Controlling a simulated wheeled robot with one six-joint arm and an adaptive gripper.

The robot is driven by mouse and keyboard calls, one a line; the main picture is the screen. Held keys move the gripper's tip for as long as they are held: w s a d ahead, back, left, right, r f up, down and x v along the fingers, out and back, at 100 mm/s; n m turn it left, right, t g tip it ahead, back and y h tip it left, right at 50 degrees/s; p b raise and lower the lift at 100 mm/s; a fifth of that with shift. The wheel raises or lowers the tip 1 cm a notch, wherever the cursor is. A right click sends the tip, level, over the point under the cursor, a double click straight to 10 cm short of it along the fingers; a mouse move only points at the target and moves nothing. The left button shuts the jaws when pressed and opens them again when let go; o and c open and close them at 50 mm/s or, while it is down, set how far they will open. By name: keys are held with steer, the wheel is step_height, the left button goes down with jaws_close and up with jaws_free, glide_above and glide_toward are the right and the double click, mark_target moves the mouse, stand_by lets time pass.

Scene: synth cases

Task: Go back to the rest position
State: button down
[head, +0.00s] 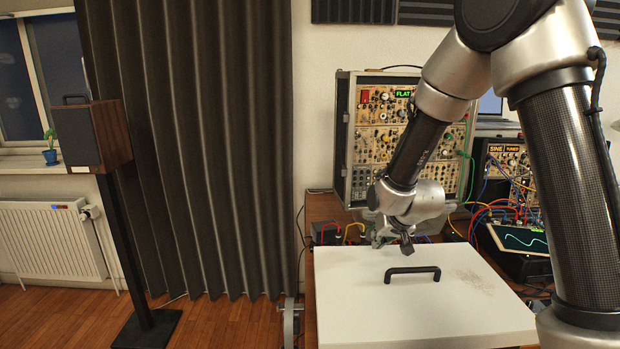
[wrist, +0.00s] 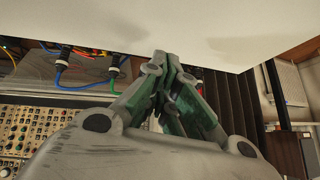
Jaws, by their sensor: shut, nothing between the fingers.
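My gripper (head: 406,246) is shut and empty in the head view. It hangs above the far part of a white panel (head: 400,310) with a black handle (head: 412,272), and the handle lies just in front of it and below. In the wrist view my gripper (wrist: 167,62) shows its fingertips together, with nothing between them. The white panel (wrist: 215,30) fills the top of that view, close to the fingertips; I cannot tell whether they touch it.
Modular synth cases (head: 395,140) with patch cables stand behind the panel. A scope screen (head: 520,240) is at the right. A speaker on a stand (head: 92,140), a radiator (head: 50,240) and a dark curtain (head: 190,150) are at the left. Wooden floor (head: 230,325) lies open between.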

steer(key=s+d+r+g, duration=0.1)
steer(key=s, duration=0.2)
steer(key=s+d+r+g, duration=0.1)
steer(key=s+d+r, duration=0.1)
steer(key=s, duration=0.2)
steer(key=s+d+r+n+g, duration=0.1)
steer(key=s+g, duration=0.1)
steer(key=s, duration=0.2)
steer(key=shift+s+d+r+h, duration=0.2)
steer(key=shift+d+r+h, duration=0.1)
steer(key=shift+d, duration=0.1)
steer(key=s+d+r, duration=0.5)
steer(key=s+r, duration=0.2)
steer(key=s, duration=0.3)
steer(key=s+d+r+m+h, duration=0.1)
steer(key=s+d+r, duration=0.5)
steer(key=s, duration=0.5)
step_height(320, 180, up, 2)
steer(key=shift+d+r+t, duration=0.1)
steer(key=shift+d+t, duration=0.2)
steer(key=shift+t, duration=0.1)
